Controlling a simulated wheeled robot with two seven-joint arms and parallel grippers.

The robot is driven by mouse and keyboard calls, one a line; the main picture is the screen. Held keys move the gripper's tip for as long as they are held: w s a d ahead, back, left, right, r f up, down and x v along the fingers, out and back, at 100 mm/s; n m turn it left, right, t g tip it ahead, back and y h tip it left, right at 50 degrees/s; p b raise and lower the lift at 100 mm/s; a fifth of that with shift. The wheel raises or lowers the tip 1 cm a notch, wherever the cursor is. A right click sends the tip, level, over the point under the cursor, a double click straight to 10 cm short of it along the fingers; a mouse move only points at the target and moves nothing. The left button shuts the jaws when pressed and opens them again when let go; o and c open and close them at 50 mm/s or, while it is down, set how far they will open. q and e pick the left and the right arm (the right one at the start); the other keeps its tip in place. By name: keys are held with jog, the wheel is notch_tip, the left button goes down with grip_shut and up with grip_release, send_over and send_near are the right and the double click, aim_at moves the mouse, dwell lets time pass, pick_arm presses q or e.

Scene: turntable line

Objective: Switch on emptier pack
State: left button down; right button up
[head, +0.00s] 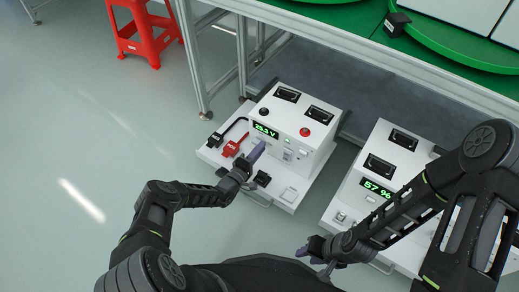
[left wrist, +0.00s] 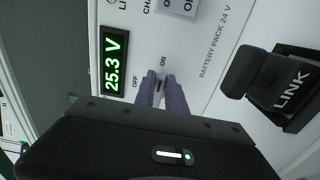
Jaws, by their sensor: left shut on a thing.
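The left battery pack (head: 325,130) is a white box whose green display reads 25.3 V in both views; the left wrist view shows "BATTERY PACK 24 V" on its panel (left wrist: 213,62). The right battery pack (head: 350,190) has a display reading 57 %. My left gripper (head: 257,152) is at the left pack's front. In the left wrist view, its purple fingers (left wrist: 161,90) are shut on the switch between the OFF and ON labels; they hide most of it, so its position is unclear. My right gripper (head: 310,251) is near the right pack's lower left, apart from it.
A black LINK plug (left wrist: 268,80) sits beside the switch. Red (head: 233,147) and black (head: 216,139) clamps lie on the left pack's base. A table frame (head: 243,50) stands behind, with a red stool (head: 140,42) at upper left. Floor at left is clear.

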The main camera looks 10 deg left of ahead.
pick_arm(q)
jog(key=c, duration=1.4)
grip_release()
jog(key=shift+s, duration=0.1)
jog(key=p+v, duration=0.3)
jog(key=v, duration=0.4)
jog(key=shift+s+a, duration=0.1)
jog(key=shift+s, duration=0.2)
